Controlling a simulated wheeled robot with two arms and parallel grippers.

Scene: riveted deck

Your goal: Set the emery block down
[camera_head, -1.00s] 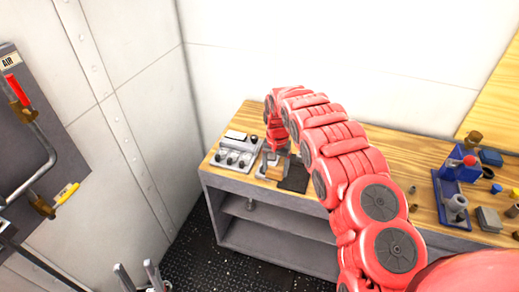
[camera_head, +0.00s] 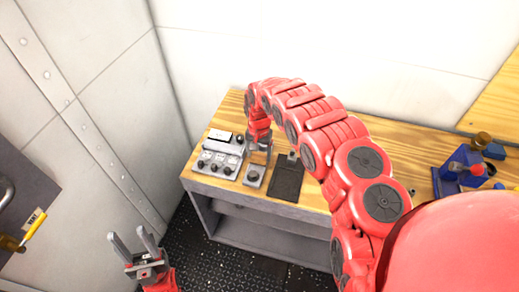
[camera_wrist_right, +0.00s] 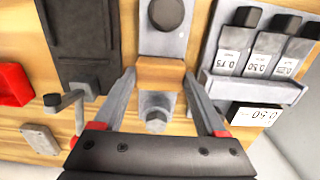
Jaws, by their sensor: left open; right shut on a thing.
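The emery block appears as a small tan block (camera_wrist_right: 160,76) between the fingertips of my right gripper (camera_wrist_right: 158,80) in the wrist view. My right gripper (camera_head: 259,152) is shut on it, over the left part of the bench in the head view, where the block itself is hard to make out. Whether the block touches anything below cannot be told. My left gripper (camera_head: 129,236) is open and empty, low at the left, away from the bench.
Under the right gripper lies the wooden bench (camera_head: 225,188). A grey plate with a black knob (camera_head: 253,176) stands at its front, beside a dark flat pad (camera_head: 287,178). A grey labelled rack (camera_head: 216,158) is left of them. A blue device (camera_head: 463,165) stands far right.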

